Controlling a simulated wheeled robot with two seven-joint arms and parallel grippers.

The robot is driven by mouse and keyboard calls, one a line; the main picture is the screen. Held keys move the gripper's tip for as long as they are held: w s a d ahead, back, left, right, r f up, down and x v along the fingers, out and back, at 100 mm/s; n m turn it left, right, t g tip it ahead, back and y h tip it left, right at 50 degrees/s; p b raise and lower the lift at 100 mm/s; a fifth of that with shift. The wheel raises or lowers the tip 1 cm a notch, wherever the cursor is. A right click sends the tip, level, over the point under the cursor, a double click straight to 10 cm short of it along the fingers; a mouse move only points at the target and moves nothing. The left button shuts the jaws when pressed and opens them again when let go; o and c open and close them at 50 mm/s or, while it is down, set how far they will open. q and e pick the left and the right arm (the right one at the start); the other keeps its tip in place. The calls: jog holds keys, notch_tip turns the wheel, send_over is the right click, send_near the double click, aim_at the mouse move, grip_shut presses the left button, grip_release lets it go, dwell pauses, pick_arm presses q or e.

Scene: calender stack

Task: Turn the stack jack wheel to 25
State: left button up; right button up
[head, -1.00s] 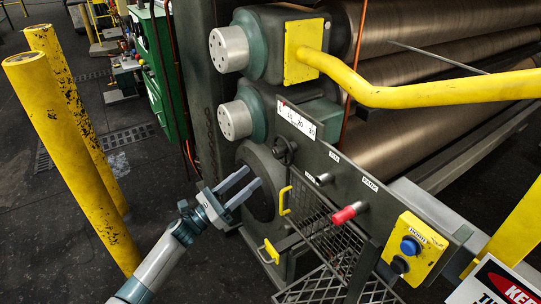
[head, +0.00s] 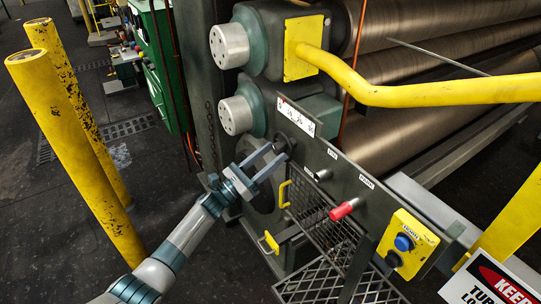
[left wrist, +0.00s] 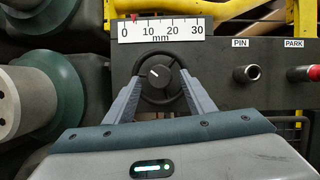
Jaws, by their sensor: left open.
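The stack jack wheel (head: 289,141) is a small black handwheel on the dark panel under the scale. In the left wrist view the wheel (left wrist: 158,77) has a white mark on its hub pointing up and left. The white mm scale (left wrist: 162,29) runs from 0 to 30, with a red pointer (left wrist: 134,16) between 0 and 10, nearer 0. My left gripper (head: 277,153) is open, its fingers reaching toward the wheel. In the left wrist view its fingertips stand on either side of the hub; I cannot tell whether they touch. My right gripper is not in view.
Right of the wheel are the PIN knob (left wrist: 247,73), the red PARK handle (head: 345,209) and a yellow button box (head: 408,243). A yellow rail (head: 430,93) crosses above the panel. Yellow posts (head: 75,150) stand at the left. Open floor lies between posts and machine.

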pick_arm(q)
jog(key=c, duration=1)
jog(key=shift+c, duration=0.4)
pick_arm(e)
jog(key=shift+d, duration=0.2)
pick_arm(q)
jog(key=shift+o, duration=0.2)
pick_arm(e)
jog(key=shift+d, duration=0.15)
pick_arm(q)
jog(key=shift+n+t, duration=0.3)
jog(key=shift+n, duration=0.4)
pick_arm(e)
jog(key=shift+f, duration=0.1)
pick_arm(q)
jog(key=shift+s+d+n+y, duration=0.1)
jog(key=shift+n+y, duration=0.3)
jog(key=n+t+y, duration=0.1)
jog(key=n, duration=0.1)
jog(key=shift+s+r+n, duration=0.1)
jog(key=shift+n, duration=0.3)
jog(key=shift+s+d+r+n+t+y+p, duration=0.1)
jog(key=shift+n+t+y+p, duration=0.35)
jog(key=shift+n, duration=0.8)
jog(key=shift+n+t+y+p, duration=0.15)
jog(key=shift+n+y, duration=0.6)
jog(key=shift+n, duration=0.5)
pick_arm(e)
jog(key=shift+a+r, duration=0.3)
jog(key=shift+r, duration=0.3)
